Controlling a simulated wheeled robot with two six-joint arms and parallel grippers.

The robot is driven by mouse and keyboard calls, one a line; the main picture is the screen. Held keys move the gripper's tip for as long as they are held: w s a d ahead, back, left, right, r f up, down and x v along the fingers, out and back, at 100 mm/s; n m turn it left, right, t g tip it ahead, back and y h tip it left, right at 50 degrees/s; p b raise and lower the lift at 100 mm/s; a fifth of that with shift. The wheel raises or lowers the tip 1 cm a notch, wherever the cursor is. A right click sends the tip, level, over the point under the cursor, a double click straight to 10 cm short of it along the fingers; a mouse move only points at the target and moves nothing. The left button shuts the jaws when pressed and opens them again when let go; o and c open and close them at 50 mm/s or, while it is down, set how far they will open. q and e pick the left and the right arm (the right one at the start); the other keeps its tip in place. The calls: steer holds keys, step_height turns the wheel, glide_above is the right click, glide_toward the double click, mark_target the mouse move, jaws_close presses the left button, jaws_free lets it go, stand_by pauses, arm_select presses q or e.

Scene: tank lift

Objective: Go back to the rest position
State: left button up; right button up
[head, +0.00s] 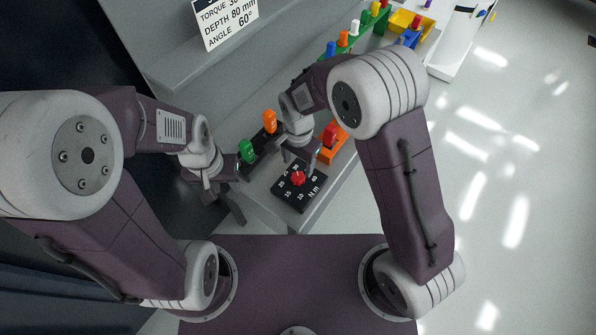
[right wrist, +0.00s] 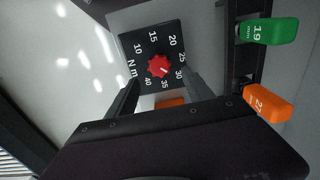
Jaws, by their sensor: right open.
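My right gripper (head: 298,155) is over the torque dial, with its fingers pointing down at it. In the right wrist view its two fingers (right wrist: 160,95) stand apart with nothing between them. The black dial plate (head: 286,198) has a red knob (head: 298,179) and numbers marked N m. The knob (right wrist: 159,66) lies beyond the fingertips in the right wrist view, and its small white mark faces roughly the 30 to 35 side. My left gripper (head: 222,188) is at the left edge of the bench, beside the green socket. Its finger gap is unclear and I see nothing held.
A dark rack holds a green piece (head: 247,151) and an orange piece (head: 269,121), close to both grippers. A red piece (head: 331,134) stands in an orange holder. A yellow bin (head: 404,22) is further back. A sign (head: 226,20) gives torque, depth and angle. Floor at right is clear.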

step_height(320, 180, up, 2)
stand_by(0.5)
